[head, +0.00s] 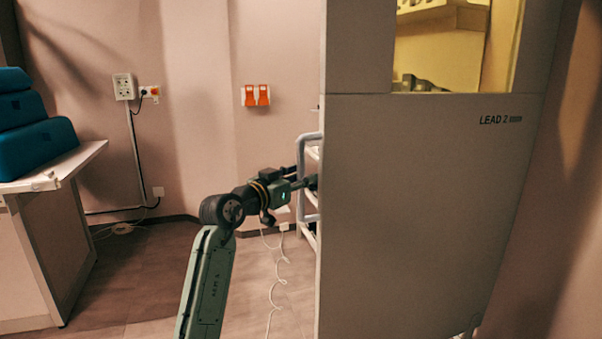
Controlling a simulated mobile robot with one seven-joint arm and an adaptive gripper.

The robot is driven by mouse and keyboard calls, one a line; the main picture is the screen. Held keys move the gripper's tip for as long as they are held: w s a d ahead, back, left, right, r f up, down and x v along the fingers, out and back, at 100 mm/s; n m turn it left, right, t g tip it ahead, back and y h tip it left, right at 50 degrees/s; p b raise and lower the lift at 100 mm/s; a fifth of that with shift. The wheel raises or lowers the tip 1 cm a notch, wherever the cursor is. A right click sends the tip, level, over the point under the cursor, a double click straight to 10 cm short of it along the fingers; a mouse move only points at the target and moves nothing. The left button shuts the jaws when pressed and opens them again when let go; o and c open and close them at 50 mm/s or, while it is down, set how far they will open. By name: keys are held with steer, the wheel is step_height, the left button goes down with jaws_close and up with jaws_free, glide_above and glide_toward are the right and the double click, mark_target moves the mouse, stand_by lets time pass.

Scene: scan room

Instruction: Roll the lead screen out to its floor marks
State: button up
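The lead screen (420,210) is a tall grey panel marked "LEAD 2" with a yellowish window (440,60) in its upper part. It stands upright and fills the right half of the head view. A grey bar handle (301,153) sticks out from its left edge. My gripper (311,183) reaches from the left to the handle at about its mid-height. The fingertips are small and dark against the handle and the screen edge, so I cannot tell whether they are closed around the bar. Most of the screen's base is out of frame. No floor marks show.
A cabinet with a white top (85,160) holds blue padded blocks (35,145) at the left. A coiled white cable (272,290) lies on the floor left of the screen. A white rack partly shows behind the screen. Open floor (140,285) lies between the cabinet and my arm.

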steer(key=shift+w+d, duration=0.1)
steer(key=shift+w, duration=0.1)
jaws_close()
stand_by(0.4)
stand_by(0.4)
